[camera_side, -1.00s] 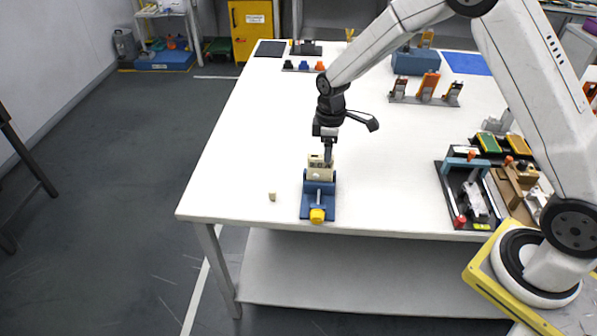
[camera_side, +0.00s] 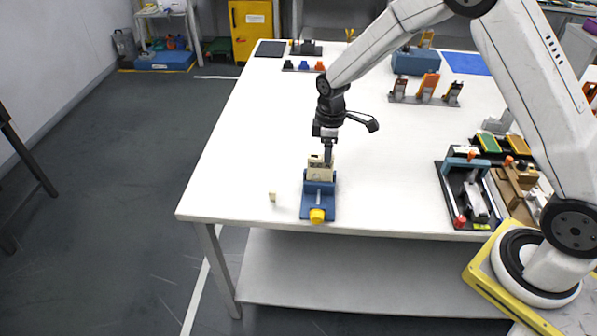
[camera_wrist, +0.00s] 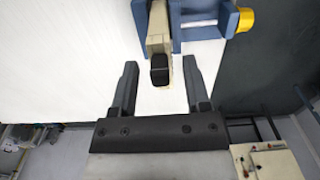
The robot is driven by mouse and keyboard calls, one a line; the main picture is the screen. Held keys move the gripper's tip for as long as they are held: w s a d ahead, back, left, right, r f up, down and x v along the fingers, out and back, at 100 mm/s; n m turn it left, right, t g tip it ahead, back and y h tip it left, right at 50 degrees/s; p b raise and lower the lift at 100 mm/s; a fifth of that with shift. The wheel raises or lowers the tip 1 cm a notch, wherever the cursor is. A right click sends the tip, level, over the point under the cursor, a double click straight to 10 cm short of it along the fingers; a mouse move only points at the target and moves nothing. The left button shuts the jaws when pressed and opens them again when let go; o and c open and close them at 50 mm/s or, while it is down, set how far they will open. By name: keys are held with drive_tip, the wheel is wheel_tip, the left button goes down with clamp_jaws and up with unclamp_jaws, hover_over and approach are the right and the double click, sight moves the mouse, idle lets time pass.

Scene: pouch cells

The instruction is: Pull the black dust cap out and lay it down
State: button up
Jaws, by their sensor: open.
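The black dust cap (camera_wrist: 160,70) sticks out of the end of a cream block (camera_wrist: 158,30) in the wrist view. The cream block also shows in the side view (camera_side: 318,171), held in a blue vise-like fixture (camera_side: 317,203) with a yellow knob (camera_side: 317,215). My gripper (camera_wrist: 160,75) is open, with one finger on each side of the cap and a visible gap to both. In the side view my gripper (camera_side: 328,158) is at the block's far side, and the cap cannot be made out there.
A small cream piece (camera_side: 272,197) lies on the white table (camera_side: 240,160) left of the fixture, near the front edge. Black-based fixtures (camera_side: 468,192) stand at the right. Small connector racks (camera_side: 304,67) stand at the back. The table left and right of the block is mostly clear.

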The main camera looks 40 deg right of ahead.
clamp_jaws()
idle(1.0)
drive_tip(key=shift+r, duration=0.35)
idle(0.4)
drive_tip(key=shift+r, duration=0.35)
drive_tip(key=shift+r, duration=0.7)
drive_tip(key=shift+r, duration=0.35)
drive_tip(key=shift+r, duration=0.35)
drive_tip(key=shift+r, duration=0.35)
